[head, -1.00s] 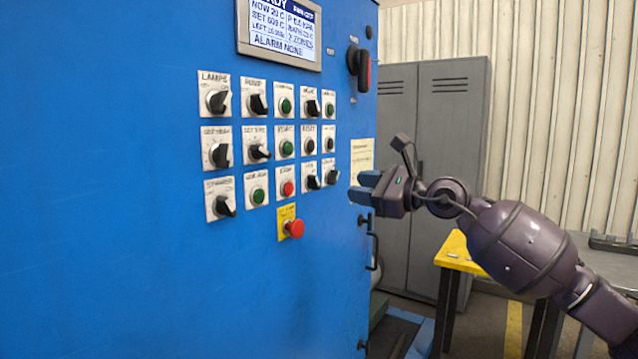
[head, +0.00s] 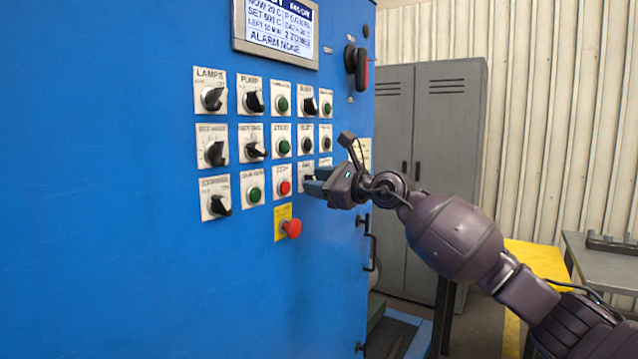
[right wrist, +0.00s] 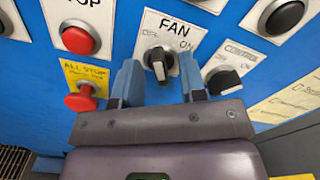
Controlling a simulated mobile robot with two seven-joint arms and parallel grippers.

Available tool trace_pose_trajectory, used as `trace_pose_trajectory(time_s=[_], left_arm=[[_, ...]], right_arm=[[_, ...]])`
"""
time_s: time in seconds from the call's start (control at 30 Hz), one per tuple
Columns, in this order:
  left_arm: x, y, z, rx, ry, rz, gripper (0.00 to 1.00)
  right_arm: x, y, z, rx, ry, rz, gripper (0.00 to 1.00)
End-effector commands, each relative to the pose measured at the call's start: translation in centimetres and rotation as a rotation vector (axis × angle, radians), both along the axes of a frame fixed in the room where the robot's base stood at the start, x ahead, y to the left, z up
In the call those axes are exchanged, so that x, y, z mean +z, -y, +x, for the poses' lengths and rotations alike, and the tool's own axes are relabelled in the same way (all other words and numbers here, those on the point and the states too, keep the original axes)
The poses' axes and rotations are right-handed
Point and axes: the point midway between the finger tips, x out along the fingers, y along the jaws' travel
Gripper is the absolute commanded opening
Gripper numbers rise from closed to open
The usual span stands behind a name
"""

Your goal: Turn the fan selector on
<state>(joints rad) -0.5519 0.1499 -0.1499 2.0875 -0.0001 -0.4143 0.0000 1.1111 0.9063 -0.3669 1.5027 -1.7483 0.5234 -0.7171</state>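The fan selector (right wrist: 157,62) is a black knob on a white plate marked FAN, with ON at its right, in the right wrist view. The mark at its left is blurred. My right gripper (right wrist: 160,80) is open, with one blue finger on each side of the knob. Whether the fingers touch the knob I cannot tell. In the head view my right gripper (head: 316,184) is at the lower right of the panel and partly covers the fan selector (head: 306,171). My left gripper is not in view.
The blue cabinet (head: 120,250) carries several selectors and buttons. A red stop button (right wrist: 77,38), a red all-stop knob (right wrist: 82,98) and the control selector (right wrist: 223,80) are close around my right gripper. A grey locker (head: 440,130) and a table (head: 610,260) stand at the right.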

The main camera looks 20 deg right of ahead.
Motion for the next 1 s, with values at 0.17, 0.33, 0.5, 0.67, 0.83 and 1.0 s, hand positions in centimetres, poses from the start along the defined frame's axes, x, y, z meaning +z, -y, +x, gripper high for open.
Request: trace_pose_trajectory(time_s=[0.17, 0.33, 0.5, 0.67, 0.83, 1.0], left_arm=[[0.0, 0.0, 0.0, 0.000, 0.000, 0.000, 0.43], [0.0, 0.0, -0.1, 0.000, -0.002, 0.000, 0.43], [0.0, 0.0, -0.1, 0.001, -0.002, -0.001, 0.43], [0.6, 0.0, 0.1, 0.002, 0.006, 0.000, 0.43], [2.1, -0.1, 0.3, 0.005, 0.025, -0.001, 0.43], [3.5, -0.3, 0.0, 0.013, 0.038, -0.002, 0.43]], right_arm=[[0.0, 0.0, 0.0, 0.000, 0.000, 0.000, 0.20], [0.0, 0.0, 0.0, 0.000, 0.000, 0.000, 0.00], [0.1, 0.0, 0.0, 0.000, -0.002, 0.003, 0.00], [0.3, 0.0, -0.1, 0.000, -0.020, 0.029, 0.00], [0.8, 0.1, -0.2, 0.000, -0.069, 0.095, 0.00], [1.0, 0.1, -0.2, 0.000, -0.151, 0.202, 0.00]])
